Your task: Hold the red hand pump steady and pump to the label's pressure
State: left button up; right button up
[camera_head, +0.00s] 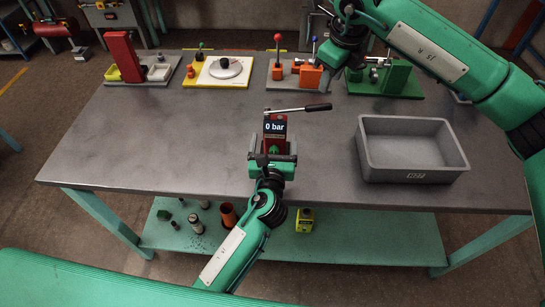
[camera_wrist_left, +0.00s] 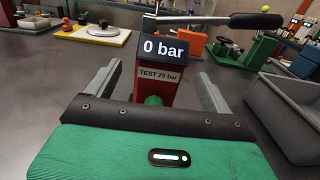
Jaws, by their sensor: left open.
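The red hand pump (camera_head: 274,130) stands on the grey table (camera_head: 200,140), front of its middle. Its display (camera_wrist_left: 165,48) reads "0 bar". In the left wrist view, the label (camera_wrist_left: 159,75) below reads "TEST 25 bar". The pump's lever (camera_head: 298,109) sticks out to the right, roughly level, ending in a black handle (camera_head: 318,107). My left gripper (camera_head: 273,149) is open at the pump's near side, one finger on each side of the red body, with gaps visible in the left wrist view. My right gripper (camera_head: 336,54) is at the table's back, away from the lever; its fingers are unclear.
A grey bin (camera_head: 365,150) stands right of the pump. The table left of the pump is clear.

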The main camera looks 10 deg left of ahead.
aim_at(275, 134)
pick_arm(q)
jog(key=w, duration=0.6)
jog(key=shift+a, duration=0.2)
jog(key=c, duration=1.6)
